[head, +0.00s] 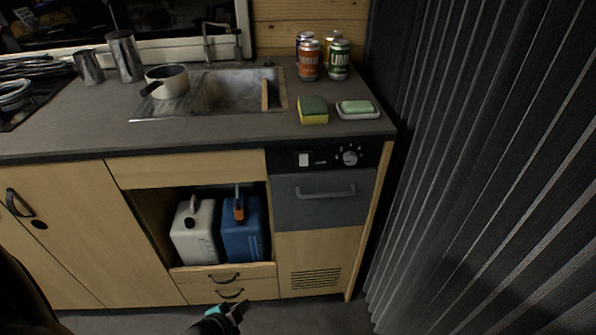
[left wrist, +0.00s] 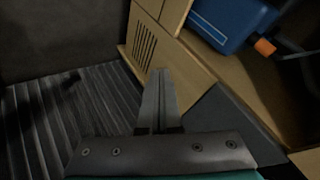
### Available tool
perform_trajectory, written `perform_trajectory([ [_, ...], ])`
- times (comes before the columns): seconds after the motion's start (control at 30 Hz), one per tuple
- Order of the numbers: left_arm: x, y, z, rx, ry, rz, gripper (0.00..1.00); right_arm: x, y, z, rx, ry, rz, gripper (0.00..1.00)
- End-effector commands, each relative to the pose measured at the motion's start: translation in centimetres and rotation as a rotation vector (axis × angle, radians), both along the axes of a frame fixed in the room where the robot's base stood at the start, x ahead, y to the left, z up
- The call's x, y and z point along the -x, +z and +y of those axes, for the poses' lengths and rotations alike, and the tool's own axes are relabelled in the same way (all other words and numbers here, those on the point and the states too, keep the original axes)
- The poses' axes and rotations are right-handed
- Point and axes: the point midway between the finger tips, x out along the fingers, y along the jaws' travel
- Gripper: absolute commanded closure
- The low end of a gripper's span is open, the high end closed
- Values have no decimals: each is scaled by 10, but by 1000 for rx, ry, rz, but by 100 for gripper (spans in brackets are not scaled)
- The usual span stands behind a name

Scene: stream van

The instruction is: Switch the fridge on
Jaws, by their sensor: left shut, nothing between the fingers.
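The fridge (head: 322,204) is a dark grey front with a bar handle, set into the right end of the kitchen unit in the head view. Above it runs a black control panel (head: 325,158) with a white rocker switch (head: 303,159) at left and a round knob (head: 350,157) at right. My left gripper (head: 234,308) is low in front of the drawers, well below the panel and apart from it. In the left wrist view the fingers (left wrist: 158,100) are together and empty. My right gripper is not in view.
A worktop (head: 220,130) above holds a sink, pot, cups, cans, sponge and soap dish. A white jug (head: 194,235) and a blue jug (head: 242,240) stand in an open cubby left of the fridge. A dark curtain (head: 470,150) hangs at right.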

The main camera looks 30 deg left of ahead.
Motion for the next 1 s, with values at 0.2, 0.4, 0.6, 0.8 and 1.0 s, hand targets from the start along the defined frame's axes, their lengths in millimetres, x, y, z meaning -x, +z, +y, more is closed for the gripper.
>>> perform_trajectory([
  [0.2,-60,96,9,-185,-200,-236,100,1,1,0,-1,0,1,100],
  [0.4,-95,190,-1,-367,-375,-444,100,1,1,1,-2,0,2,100],
  [0.6,-109,264,-20,-519,-510,-604,100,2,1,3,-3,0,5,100],
  [0.8,-111,298,-33,-593,-573,-679,100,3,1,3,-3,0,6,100],
  [1.0,-111,302,-34,-604,-582,-689,100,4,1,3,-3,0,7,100],
])
